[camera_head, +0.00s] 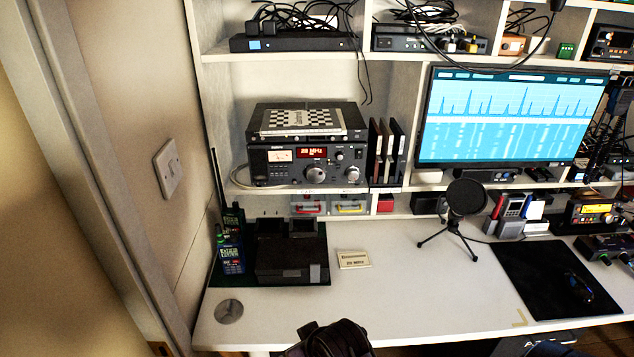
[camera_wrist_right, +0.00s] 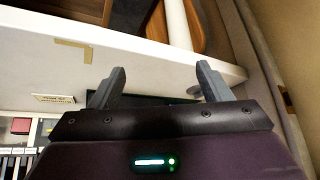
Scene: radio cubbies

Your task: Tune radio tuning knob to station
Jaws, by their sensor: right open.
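The radio (camera_head: 284,172) stands in the left cubby of the shelf, with a red-lit display (camera_head: 312,152) that seems to read 20 MHz. Its large round tuning knob (camera_head: 315,174) is below the display, and a smaller knob (camera_head: 352,173) is to the right. A cream card (camera_head: 353,259) marked what looks like 20 MHz lies on the desk; it also shows in the right wrist view (camera_wrist_right: 54,99). My right gripper (camera_wrist_right: 160,80) is open and empty above the desk, apart from the radio. The knob is not in the wrist view. My left gripper is not in view.
A checkered board (camera_head: 301,121) lies on the unit above the radio. Upright binders (camera_head: 386,150) stand close to its right. On the desk are handheld radios (camera_head: 232,255), a black device (camera_head: 290,262) and a microphone (camera_head: 465,198). The desk middle (camera_head: 420,290) is clear.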

